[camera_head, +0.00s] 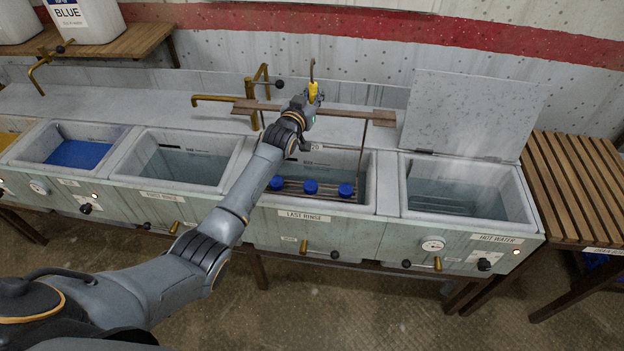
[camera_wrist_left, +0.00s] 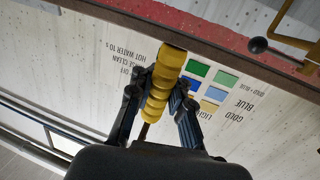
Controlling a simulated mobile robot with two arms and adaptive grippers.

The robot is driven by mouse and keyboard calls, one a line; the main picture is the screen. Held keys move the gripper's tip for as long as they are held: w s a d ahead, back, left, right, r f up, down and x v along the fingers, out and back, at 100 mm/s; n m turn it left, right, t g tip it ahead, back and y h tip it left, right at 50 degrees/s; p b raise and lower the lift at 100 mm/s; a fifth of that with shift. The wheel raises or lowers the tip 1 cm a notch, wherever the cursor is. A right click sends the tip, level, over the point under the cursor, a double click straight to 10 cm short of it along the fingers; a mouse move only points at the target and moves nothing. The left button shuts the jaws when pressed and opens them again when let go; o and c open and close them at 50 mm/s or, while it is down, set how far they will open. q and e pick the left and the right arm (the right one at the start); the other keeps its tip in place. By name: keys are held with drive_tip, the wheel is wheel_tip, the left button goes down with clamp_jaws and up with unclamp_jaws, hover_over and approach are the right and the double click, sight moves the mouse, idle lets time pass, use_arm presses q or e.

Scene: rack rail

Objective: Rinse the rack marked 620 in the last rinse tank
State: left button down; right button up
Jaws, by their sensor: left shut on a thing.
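My left gripper (camera_head: 303,108) is shut on the yellow handle (camera_head: 313,91) of a rack. The handle and both fingers also show in the left wrist view, with the yellow handle (camera_wrist_left: 162,80) between them. The rack's brown bar (camera_head: 350,114) lies level above the tank labelled LAST RINSE (camera_head: 335,234). A thin rod drops from the bar to several blue pieces (camera_head: 310,186) on a slatted frame low inside that tank. My arm hides part of the rack and the tank's left side. My right gripper is out of view.
A first rinse tank (camera_head: 135,180) is left of it, then a tank of blue liquid (camera_head: 77,154). A hot water tank (camera_head: 465,223) with a raised lid (camera_head: 470,112) is right. Brass taps (camera_head: 222,98) stand behind. A slatted table (camera_head: 575,180) is far right.

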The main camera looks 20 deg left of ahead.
sight(312, 61)
use_arm(q)
drive_tip(key=r+p, duration=0.6)
drive_tip(key=r, duration=0.1)
drive_tip(key=s+r+p, duration=0.1)
drive_tip(key=r+p, duration=0.2)
drive_tip(key=r, duration=0.1)
drive_tip(key=shift+d, duration=0.1)
drive_tip(key=shift+w, duration=0.1)
